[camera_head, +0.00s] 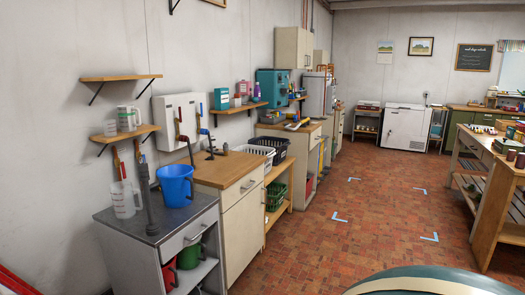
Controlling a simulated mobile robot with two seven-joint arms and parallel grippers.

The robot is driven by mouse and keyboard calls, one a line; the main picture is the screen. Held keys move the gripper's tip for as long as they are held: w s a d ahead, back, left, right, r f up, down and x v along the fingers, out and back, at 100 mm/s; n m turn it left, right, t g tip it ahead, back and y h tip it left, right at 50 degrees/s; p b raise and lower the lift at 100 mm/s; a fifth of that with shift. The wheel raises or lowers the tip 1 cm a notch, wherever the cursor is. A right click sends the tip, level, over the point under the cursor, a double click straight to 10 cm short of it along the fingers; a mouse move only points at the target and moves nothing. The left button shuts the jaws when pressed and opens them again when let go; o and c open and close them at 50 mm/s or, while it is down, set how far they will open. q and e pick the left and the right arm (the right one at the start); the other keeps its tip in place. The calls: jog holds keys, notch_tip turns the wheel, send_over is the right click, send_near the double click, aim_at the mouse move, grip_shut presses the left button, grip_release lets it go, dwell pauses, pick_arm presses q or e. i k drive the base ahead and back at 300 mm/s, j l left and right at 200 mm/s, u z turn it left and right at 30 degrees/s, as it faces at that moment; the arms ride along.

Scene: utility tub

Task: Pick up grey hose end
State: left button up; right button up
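A dark grey hose (147,200) hangs upright at the left, in front of the wall. Its lower end comes down at the grey top of the counter, close to a clear measuring jug (124,200) on its left and a blue bucket (175,189) on its right. I cannot tell whether the end touches the counter. Neither of my grippers is in view.
The grey-topped counter (151,229) stands against the left wall, beside a wood-topped cabinet (228,172). Wall shelves (121,78) are above. A wooden workbench (493,210) stands at the right. The tiled floor (375,200) between them is clear.

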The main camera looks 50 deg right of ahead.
aim_at(225, 146)
jog(key=z, duration=1.4)
